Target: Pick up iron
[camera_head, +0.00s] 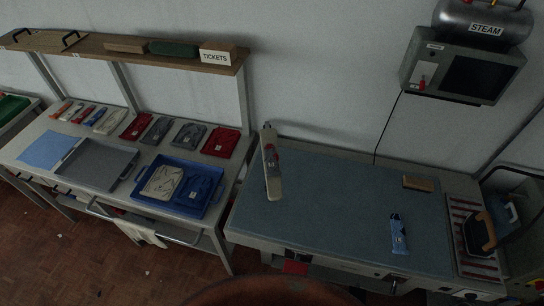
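The iron (476,239) appears to be the dark body with an orange-brown handle at the right end of the pressing table, resting on a red-and-white striped rest (463,208). Its handle faces up and to the right. Its details are dim and small. Neither my left nor my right gripper shows in the head view, and nothing is touching the iron.
The blue-grey pressing table (330,205) is mostly clear. A steam unit (465,72) hangs above. A side table with folded garments and a blue tray (146,203) stands left.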

